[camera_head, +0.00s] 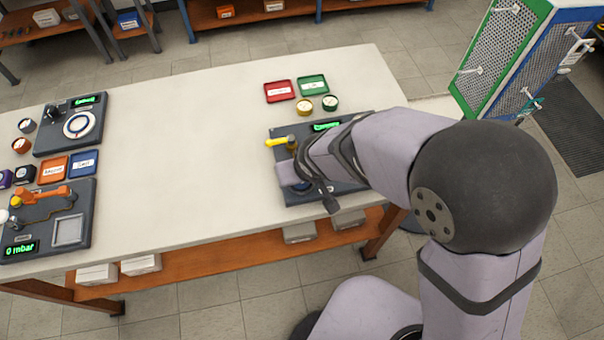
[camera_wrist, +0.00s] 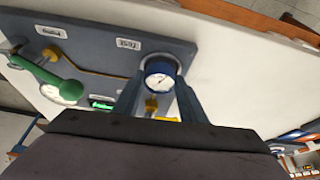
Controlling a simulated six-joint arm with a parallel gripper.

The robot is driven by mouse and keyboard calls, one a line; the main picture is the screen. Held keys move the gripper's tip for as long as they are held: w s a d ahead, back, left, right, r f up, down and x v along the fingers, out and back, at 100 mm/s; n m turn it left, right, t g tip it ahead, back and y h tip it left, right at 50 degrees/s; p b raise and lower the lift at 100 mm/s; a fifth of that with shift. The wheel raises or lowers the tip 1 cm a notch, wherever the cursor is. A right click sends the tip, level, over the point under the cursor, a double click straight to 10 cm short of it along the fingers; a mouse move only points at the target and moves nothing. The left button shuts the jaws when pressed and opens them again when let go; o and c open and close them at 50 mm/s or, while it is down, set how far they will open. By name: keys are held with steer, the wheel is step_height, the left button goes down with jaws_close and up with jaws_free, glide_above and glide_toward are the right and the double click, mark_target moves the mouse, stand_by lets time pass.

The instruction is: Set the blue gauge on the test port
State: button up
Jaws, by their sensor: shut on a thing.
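The blue gauge (camera_wrist: 160,66), with a white dial face, is between the fingers of my gripper (camera_wrist: 160,80) in the wrist view. The gripper is shut on it. It is over a grey test panel (camera_wrist: 92,32) beside a label that appears to read TEST (camera_wrist: 128,43). A yellow fitting (camera_wrist: 151,105) shows between the fingers. I cannot tell whether the gauge touches the port, which is hidden. In the head view the panel (camera_head: 282,132) is on the right of the table, and my arm covers the gauge and much of the panel.
Other test panels (camera_head: 75,125) stand at left. The table middle is clear.

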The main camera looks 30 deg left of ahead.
steer(key=shift+f+b, duration=0.55)
steer(key=shift+b, duration=0.05)
stand_by(0.3)
steer(key=o, duration=1.1)
steer(key=shift+c, duration=1.2)
steer(key=shift+r, duration=0.15)
steer(key=shift+o, duration=0.9)
steer(key=shift+r+p, duration=0.15)
steer(key=shift+p, duration=0.15)
steer(key=shift+r+p, duration=3.2)
steer(key=shift+r, duration=0.6)
